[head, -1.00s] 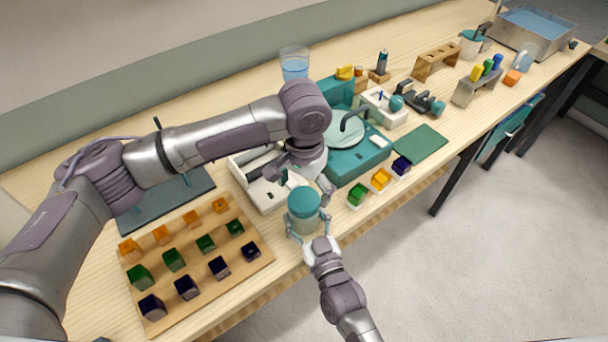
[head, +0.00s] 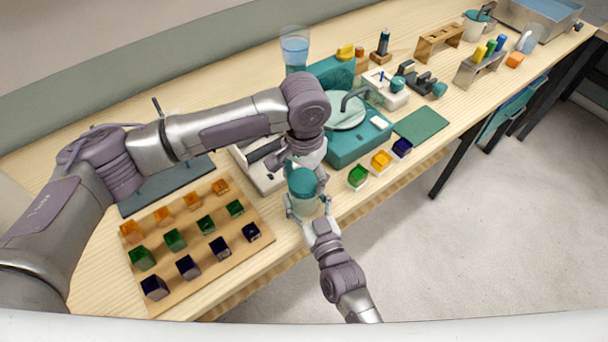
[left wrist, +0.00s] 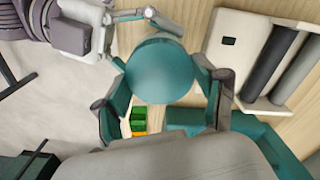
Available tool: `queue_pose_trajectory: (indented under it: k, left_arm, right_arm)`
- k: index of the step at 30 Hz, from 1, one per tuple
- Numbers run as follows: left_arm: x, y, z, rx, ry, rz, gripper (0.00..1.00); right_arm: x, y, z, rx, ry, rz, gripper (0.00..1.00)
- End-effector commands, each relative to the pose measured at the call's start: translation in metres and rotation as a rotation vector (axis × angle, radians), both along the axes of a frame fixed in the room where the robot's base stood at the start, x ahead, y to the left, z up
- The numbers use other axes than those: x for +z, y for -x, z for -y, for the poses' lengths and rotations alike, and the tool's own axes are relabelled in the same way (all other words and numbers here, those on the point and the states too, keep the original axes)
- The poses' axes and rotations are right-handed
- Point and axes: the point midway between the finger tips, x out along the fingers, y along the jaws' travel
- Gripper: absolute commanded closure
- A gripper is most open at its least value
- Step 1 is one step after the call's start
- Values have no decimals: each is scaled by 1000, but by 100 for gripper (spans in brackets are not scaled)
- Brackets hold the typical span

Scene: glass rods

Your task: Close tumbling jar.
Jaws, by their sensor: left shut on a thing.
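The tumbling jar (head: 305,208) is a clear, pale upright body at the table's front edge, with a round teal lid (head: 302,181) on top. The lid fills the middle of the left wrist view (left wrist: 160,70). My left gripper (head: 305,174) comes down from above and is shut on the lid, a finger on each side of it. My right gripper (head: 309,213) comes from the front, its fingers on both sides of the jar body, seemingly shut on it. The seam between lid and jar is too small to judge.
A wooden board (head: 165,286) with several coloured cubes lies at the left. A teal machine (head: 350,150) stands just behind right of the jar. Three small coloured cubes (head: 381,161) sit right of it. Free floor lies in front of the table.

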Motion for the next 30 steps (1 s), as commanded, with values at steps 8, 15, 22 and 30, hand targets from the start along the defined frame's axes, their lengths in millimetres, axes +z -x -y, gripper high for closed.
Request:
queue_pose_trajectory:
  k: [8, 15, 22, 30]
  left_arm:
    - [0, 0, 0, -310, 0, -1, 71]
    - [0, 0, 0, -446, -1, 0, 71]
    - [0, 0, 0, -445, 0, -1, 0]
    - [0, 0, 0, -444, 0, -1, 0]
  right_arm:
    - [-1, 0, 0, 1, 0, -2, 100]
    - [-1, 0, 0, 1, 0, -2, 100]
    - [-1, 0, 0, 0, 0, -2, 100]
    - [-1, 0, 0, 0, 0, -2, 100]
